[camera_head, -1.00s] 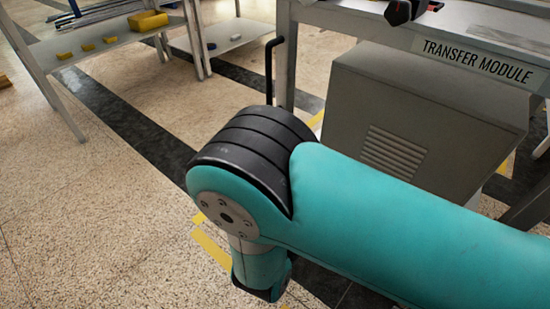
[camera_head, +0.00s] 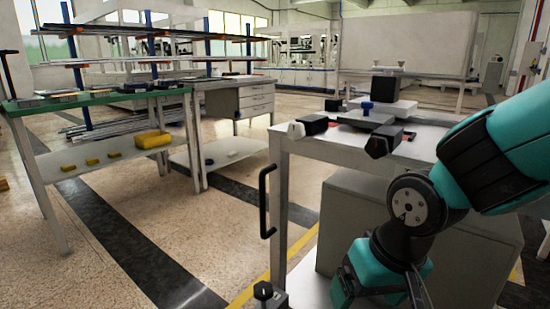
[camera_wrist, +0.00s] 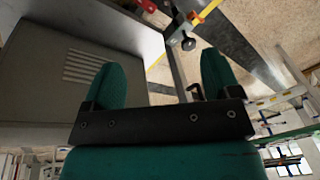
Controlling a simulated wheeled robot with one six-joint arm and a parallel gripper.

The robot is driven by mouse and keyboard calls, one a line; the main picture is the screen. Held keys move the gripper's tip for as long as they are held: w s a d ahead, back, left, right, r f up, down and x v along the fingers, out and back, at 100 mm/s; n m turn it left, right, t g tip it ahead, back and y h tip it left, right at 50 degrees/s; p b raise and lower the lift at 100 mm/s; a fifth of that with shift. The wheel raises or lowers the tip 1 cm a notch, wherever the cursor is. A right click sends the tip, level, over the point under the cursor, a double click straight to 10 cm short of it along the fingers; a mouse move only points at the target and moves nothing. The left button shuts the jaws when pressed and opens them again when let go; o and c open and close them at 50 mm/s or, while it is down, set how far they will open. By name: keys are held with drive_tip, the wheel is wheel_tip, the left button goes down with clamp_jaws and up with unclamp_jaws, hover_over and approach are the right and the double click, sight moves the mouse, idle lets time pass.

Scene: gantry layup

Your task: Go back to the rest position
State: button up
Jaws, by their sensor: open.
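My gripper (camera_wrist: 164,64) shows in the wrist view with its two teal fingers spread wide apart. Nothing is between the fingers. The view past them is tilted, with a grey vented panel (camera_wrist: 40,75) on the left and floor beyond. In the head view my teal and black arm is bent at the right side, in front of the white transfer cart (camera_head: 305,165). My gripper's fingers cannot be made out in the head view.
Dark blocks, including one with a red end (camera_head: 384,140), lie on the cart top. A black handle (camera_head: 266,200) sticks out at its left. A green-topped bench (camera_head: 105,97) stands at left, with a yellow bin (camera_head: 152,140) on its shelf. The floor between is clear.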

drive_tip(key=s+d+r+n+g+y, duration=0.2)
drive_tip(key=s+r+n, duration=0.4)
drive_tip(key=s, duration=0.4)
wheel_tip(320, 180, up, 39)
drive_tip(key=m+p, duration=0.1)
drive_tip(key=p, duration=3.7)
drive_tip(key=shift+a+f, duration=0.15)
drive_tip(key=shift+a, duration=0.1)
